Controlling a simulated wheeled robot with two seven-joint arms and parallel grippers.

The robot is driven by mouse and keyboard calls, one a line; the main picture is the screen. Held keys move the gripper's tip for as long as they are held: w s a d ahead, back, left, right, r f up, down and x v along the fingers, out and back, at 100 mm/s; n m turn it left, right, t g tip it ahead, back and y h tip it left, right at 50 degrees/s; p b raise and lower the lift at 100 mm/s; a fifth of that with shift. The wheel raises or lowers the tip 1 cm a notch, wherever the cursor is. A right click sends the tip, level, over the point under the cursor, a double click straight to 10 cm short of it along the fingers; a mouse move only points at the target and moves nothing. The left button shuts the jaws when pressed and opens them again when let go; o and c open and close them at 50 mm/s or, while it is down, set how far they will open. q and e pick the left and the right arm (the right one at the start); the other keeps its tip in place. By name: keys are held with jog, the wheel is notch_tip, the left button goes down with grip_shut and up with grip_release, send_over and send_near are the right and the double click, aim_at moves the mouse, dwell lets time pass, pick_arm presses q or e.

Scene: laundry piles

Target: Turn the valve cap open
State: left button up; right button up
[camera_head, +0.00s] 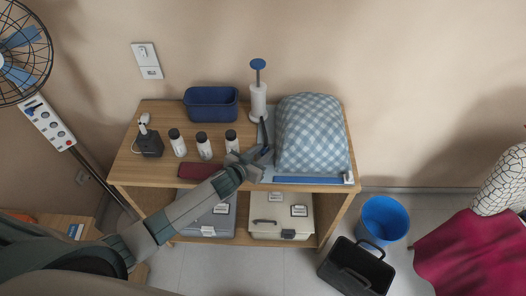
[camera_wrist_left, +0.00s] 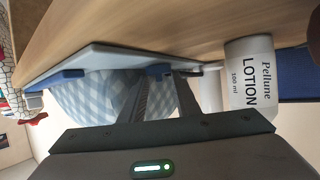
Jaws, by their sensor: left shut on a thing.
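A plump bag with a blue and white check (camera_head: 313,132) lies on the right of the wooden table; it also shows in the left wrist view (camera_wrist_left: 88,102). A small blue piece, likely the valve cap (camera_wrist_left: 157,70), is at my left fingertips in the left wrist view. In the head view my gripper hides it. My left gripper (camera_head: 266,148) is at the left side of the bag, its fingers close together and shut on the blue piece. The turn of the cap cannot be made out. My right gripper is not in view.
A white pump with a blue handle (camera_head: 258,100) stands behind my gripper. Several white bottles (camera_head: 204,146), a blue bin (camera_head: 211,103) and a dark red flat thing (camera_head: 197,170) are to the left. A blue bucket (camera_head: 384,220) and a black basket (camera_head: 355,268) stand on the floor.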

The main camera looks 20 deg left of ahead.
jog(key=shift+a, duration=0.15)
pick_arm(q)
jog(key=o, duration=1)
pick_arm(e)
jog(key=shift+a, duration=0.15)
pick_arm(q)
jog(key=shift+s, duration=0.1)
jog(key=b+v, duration=0.4)
jog(key=v, duration=1.3)
jog(key=shift+a+r, duration=0.15)
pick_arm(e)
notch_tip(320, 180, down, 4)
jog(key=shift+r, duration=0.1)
pick_arm(q)
jog(key=shift+c, duration=0.3)
